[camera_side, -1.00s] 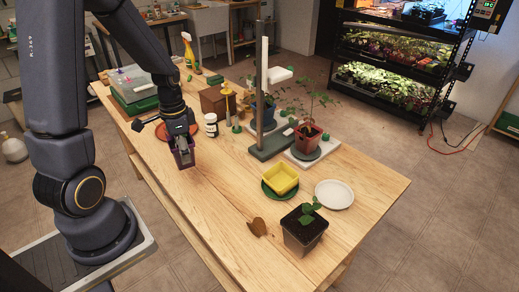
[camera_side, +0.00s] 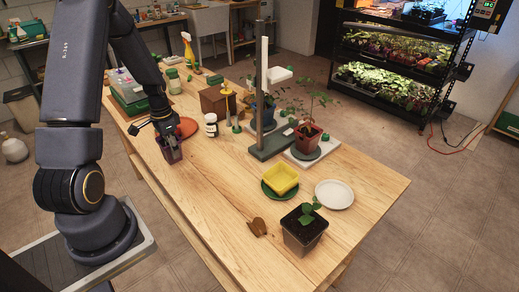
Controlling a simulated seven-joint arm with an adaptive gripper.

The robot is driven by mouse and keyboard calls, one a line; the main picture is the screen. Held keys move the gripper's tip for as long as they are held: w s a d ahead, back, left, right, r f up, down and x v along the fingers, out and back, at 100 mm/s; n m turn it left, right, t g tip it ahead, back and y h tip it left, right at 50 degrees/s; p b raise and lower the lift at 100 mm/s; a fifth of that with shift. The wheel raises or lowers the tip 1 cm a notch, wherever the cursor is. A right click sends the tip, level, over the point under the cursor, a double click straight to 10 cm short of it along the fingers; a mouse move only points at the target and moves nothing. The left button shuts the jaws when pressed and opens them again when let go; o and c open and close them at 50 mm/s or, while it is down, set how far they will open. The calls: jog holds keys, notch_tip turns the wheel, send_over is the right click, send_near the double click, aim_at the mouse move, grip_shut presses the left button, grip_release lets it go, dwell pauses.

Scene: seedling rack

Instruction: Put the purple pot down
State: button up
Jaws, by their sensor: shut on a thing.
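The purple pot (camera_side: 172,154) is small and dark, near the table's left edge. My gripper (camera_side: 167,139) is shut on its upper part from above. The pot looks upright; whether its base touches the table or hangs just above it, I cannot tell. A terracotta saucer (camera_side: 188,127) lies just behind and to the right of the pot, partly hidden by my gripper.
A white jar (camera_side: 211,128) stands to the right of the saucer. Bare wood (camera_side: 210,185) lies in front.

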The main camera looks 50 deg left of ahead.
jog(key=shift+w+a+f, duration=0.2)
jog(key=shift+w+f, duration=0.1)
jog(key=shift+f, duration=0.15)
jog(key=shift+w+a+f, duration=0.2)
jog(key=shift+w+f, duration=0.05)
jog(key=shift+f, duration=0.15)
jog(key=shift+w+a+f, duration=0.1)
jog(key=shift+w+f, duration=0.05)
jog(key=shift+f, duration=0.8)
jog(key=shift+w+a+f, duration=0.1)
jog(key=shift+w+f, duration=0.05)
jog(key=shift+f, duration=0.75)
jog(key=shift+f, duration=0.1)
jog(key=o, duration=1.3)
